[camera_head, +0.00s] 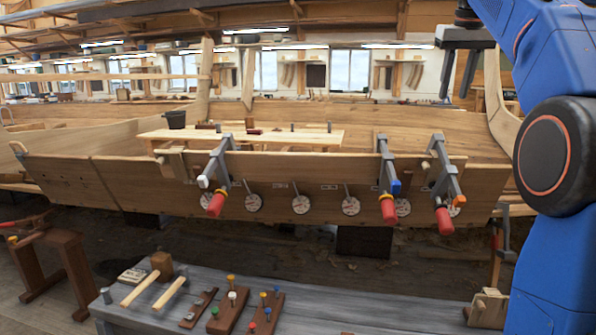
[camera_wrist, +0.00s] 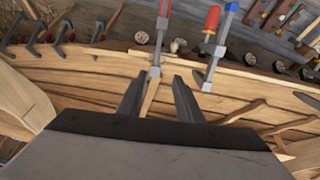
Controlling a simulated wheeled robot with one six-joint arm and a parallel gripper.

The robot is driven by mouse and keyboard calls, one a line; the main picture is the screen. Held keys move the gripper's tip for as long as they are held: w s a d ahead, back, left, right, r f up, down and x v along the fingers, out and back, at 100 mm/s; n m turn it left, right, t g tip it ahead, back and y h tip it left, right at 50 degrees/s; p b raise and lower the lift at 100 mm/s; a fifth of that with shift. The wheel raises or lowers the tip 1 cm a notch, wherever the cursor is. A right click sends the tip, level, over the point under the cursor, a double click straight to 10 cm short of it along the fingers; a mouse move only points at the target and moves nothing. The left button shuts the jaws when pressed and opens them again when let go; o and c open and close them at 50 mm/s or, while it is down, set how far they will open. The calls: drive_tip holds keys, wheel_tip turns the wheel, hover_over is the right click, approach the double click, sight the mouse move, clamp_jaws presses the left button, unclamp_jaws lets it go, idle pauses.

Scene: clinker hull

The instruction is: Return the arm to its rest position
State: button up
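My gripper (camera_head: 459,88) hangs at the upper right of the head view, with its fingers pointing down. It is high above the hull (camera_head: 285,195) and apart from it. My blue arm (camera_head: 560,240) fills the right edge. In the wrist view my gripper (camera_wrist: 158,85) has its two dark fingers spread, with nothing held between them. The hull planks (camera_wrist: 90,65) and clamps show beyond the fingers.
Three grey clamps with red handles, the left (camera_head: 219,165), middle (camera_head: 387,175) and right (camera_head: 444,185), grip the plank's top edge. A grey bench (camera_head: 385,315) with mallets and pegged blocks stands in front.

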drive_tip(key=s+a+f, duration=0.5)
drive_tip(key=s+f, duration=0.3)
drive_tip(key=f, duration=0.1)
drive_tip(key=s+a+f, duration=0.6)
drive_tip(key=s+f, duration=0.2)
drive_tip(key=f, duration=0.1)
drive_tip(key=s+a+f, duration=0.1)
drive_tip(key=s+f, duration=0.5)
drive_tip(key=f, duration=0.3)
drive_tip(key=s+a+f+n, duration=0.1)
drive_tip(key=s+a+f, duration=0.1)
drive_tip(key=s+f, duration=0.4)
drive_tip(key=s+a+f+t+y, duration=0.1)
drive_tip(key=s+f, duration=0.5)
drive_tip(key=f, duration=0.7)
drive_tip(key=shift+s+a+n, duration=0.3)
drive_tip(key=shift+s+a, duration=0.1)
drive_tip(key=shift+a, duration=0.25)
